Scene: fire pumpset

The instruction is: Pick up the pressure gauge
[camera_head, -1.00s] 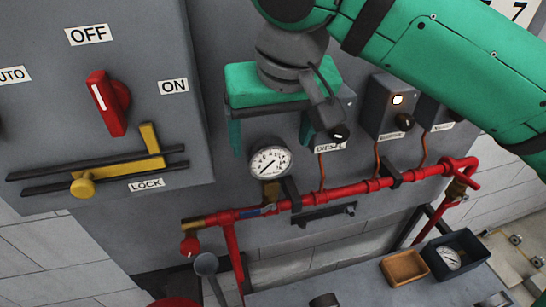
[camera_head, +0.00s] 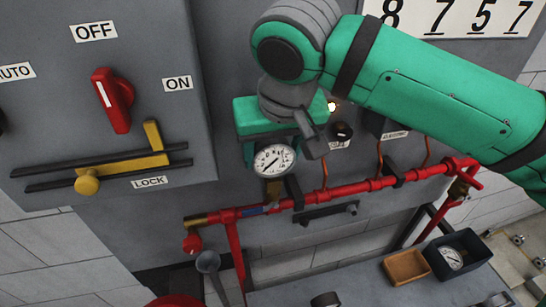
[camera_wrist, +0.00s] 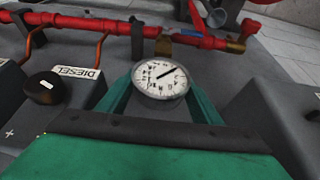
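A round white-faced pressure gauge (camera_head: 273,160) stands upright on a brass fitting on the red pipe (camera_head: 345,191). My green gripper (camera_head: 275,150) is just above and behind it, pointing down, with its fingers apart. In the wrist view the gauge (camera_wrist: 160,80) shows between the two green fingers (camera_wrist: 160,92), with a finger at each side. Whether either finger touches it cannot be told. A second dial gauge (camera_head: 452,258) lies in a dark box (camera_head: 477,244) at the lower right.
A grey cabinet with a red switch (camera_head: 112,99) and yellow latch (camera_head: 122,172) stands at left. A panel with a knob marked DIESEL (camera_wrist: 43,87) is close beside my gripper. A brown tray (camera_head: 407,267) sits beside the dark box. A black bracket (camera_head: 325,213) is below the pipe.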

